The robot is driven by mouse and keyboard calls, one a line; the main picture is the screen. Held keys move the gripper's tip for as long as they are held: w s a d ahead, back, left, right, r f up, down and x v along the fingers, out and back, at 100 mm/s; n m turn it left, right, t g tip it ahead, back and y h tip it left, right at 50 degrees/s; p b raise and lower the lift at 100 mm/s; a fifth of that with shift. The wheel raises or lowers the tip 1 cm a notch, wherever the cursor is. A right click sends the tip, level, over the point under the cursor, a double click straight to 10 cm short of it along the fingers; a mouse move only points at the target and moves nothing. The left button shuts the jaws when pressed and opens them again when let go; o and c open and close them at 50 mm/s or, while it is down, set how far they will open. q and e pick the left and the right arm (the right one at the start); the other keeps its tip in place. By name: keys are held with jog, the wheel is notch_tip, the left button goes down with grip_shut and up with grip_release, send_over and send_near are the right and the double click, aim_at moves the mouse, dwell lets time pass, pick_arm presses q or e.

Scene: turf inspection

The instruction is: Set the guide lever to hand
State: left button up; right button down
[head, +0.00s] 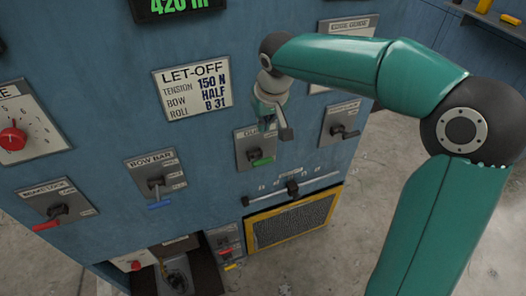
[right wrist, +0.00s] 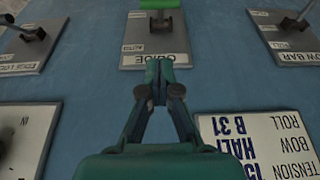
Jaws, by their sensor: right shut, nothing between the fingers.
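The guide lever's plate (head: 243,150) is on the blue machine front, partly hidden behind my right gripper in the head view. Its green-handled lever (head: 262,161) points down in the head view. In the right wrist view the GUIDE plate (right wrist: 129,60) is at top centre, with AUTO near its title. The green handle (right wrist: 158,4) is at the top edge, away from the title; the label beside it is too small to read surely. My right gripper (right wrist: 158,66) is shut and empty, its tips over the title end of the plate, apart from the handle. My left gripper is not in view.
Other levers sit nearby: one on the right (head: 344,131), the bow bar lever (head: 158,187) and a red-handled one (head: 57,213). A slider (head: 292,187) and yellow-framed grille (head: 250,236) are below. The LET-OFF sign (head: 192,87) is upper left.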

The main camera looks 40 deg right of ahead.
send_over(258, 158)
jog(key=f, duration=0.8)
jog(key=shift+s+d+p, duration=0.2)
jog(key=shift+s+p, duration=0.2)
jog(key=shift+s+a+f, duration=0.1)
jog(key=shift+s+f, duration=0.2)
jog(key=shift+f, duration=0.25)
jog(key=shift+s+a+f, duration=0.1)
jog(key=shift+s+f, duration=0.2)
jog(key=shift+f, duration=0.25)
jog(key=shift+s+f, duration=0.25)
jog(key=shift+f, duration=0.3)
